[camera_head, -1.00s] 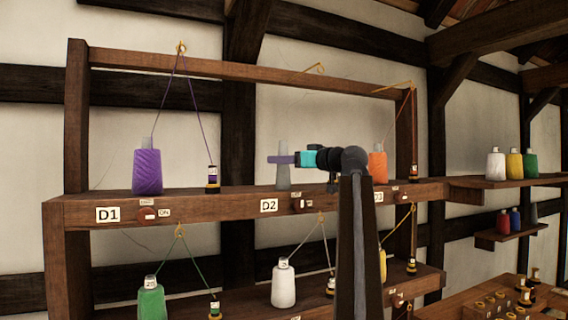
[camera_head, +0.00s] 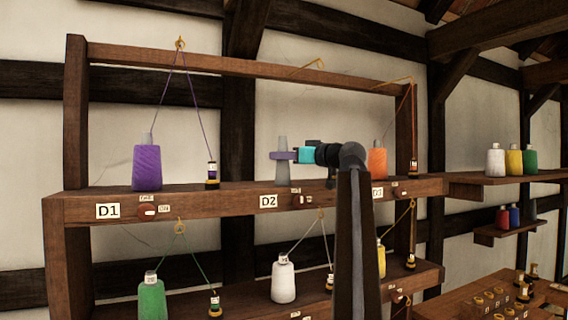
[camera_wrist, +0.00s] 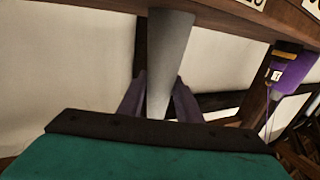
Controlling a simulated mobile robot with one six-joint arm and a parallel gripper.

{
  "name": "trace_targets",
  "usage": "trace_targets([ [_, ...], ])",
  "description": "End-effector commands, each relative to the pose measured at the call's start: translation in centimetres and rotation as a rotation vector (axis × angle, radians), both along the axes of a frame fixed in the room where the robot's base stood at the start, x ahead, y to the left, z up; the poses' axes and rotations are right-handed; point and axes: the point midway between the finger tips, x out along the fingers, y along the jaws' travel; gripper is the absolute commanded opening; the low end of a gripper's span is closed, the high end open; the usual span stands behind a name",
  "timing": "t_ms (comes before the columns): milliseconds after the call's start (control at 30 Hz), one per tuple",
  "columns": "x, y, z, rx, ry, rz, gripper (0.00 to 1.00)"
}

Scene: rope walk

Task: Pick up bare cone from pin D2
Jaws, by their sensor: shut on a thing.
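The bare grey cone (camera_head: 283,174) stands upright at the D2 position on the upper shelf, behind the D2 label (camera_head: 268,202). My gripper (camera_head: 284,156) reaches it from the right, with its purple fingers shut around the cone's middle. In the wrist view the grey cone (camera_wrist: 169,50) runs between the two fingers (camera_wrist: 158,102), its wide end toward the shelf board. Pin D2 itself is hidden. I cannot tell whether the cone's base is clear of the shelf.
A purple cone (camera_head: 147,168) stands at D1 with a small bobbin (camera_head: 212,176) beside it. An orange cone (camera_head: 377,162) stands at D3, just behind my arm. Threads run up to guides on the top beam (camera_head: 240,66). More cones stand on the lower shelf (camera_head: 240,300).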

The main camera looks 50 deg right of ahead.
Motion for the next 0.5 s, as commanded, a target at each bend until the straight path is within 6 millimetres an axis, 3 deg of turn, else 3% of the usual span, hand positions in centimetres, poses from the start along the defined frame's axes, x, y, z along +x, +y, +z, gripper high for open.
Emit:
trace_targets([
  [500,0.06,-0.04,0.58,-0.001,0.0,0.0,0.1],
])
